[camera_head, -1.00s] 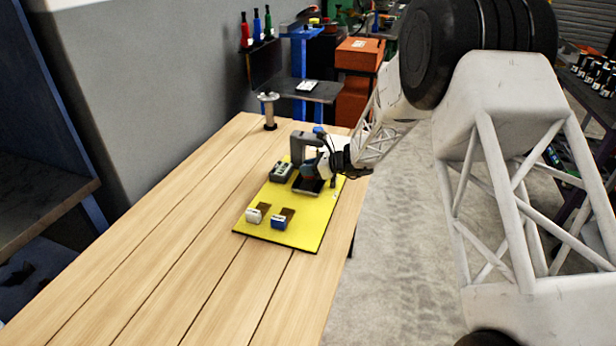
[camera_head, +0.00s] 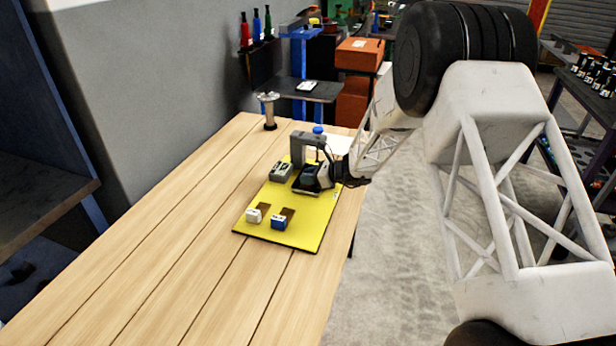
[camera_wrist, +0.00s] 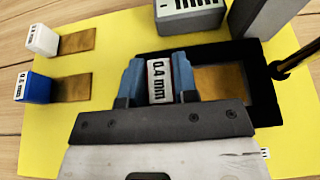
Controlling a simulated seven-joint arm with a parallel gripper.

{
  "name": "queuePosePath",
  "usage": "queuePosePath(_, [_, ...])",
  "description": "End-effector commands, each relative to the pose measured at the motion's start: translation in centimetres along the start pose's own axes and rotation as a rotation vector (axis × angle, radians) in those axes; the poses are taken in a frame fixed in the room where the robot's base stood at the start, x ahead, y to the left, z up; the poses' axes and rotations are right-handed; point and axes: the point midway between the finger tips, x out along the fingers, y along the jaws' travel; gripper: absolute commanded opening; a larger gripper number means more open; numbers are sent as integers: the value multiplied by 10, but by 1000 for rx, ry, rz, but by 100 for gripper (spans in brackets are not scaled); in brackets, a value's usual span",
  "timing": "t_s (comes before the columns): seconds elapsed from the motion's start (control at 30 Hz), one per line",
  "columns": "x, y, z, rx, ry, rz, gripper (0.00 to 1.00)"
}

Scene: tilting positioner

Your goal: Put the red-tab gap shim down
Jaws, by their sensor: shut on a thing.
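My gripper (camera_wrist: 158,82) is shut on the tab of a shim (camera_wrist: 160,70), whose white label reads "0.4 mm". The tab's colour is mostly hidden by the blue fingers. A brown leaf (camera_wrist: 222,82) extends from it to the right, over the black plate (camera_wrist: 262,100); I cannot tell if it touches. In the head view my gripper (camera_head: 312,179) is low over the dark plate, and the held shim is hidden there.
A white-tab shim (camera_head: 254,215) and a blue-tab shim (camera_head: 279,222) lie on the yellow board (camera_head: 302,228). A grey box (camera_head: 281,171) and a grey upright (camera_wrist: 265,15) stand beside the plate. The wooden table (camera_head: 170,240) is clear to the left.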

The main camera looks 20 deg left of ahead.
Motion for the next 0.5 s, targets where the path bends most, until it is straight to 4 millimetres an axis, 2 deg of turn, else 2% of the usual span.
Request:
queuePosePath(0.03, [0, 0, -1, 0, 0, 0, 29])
queuePosePath(0.2, [0, 0, -1, 0, 0, 0, 53])
queuePosePath(0.5, [0, 0, 0, 0, 0, 0, 53])
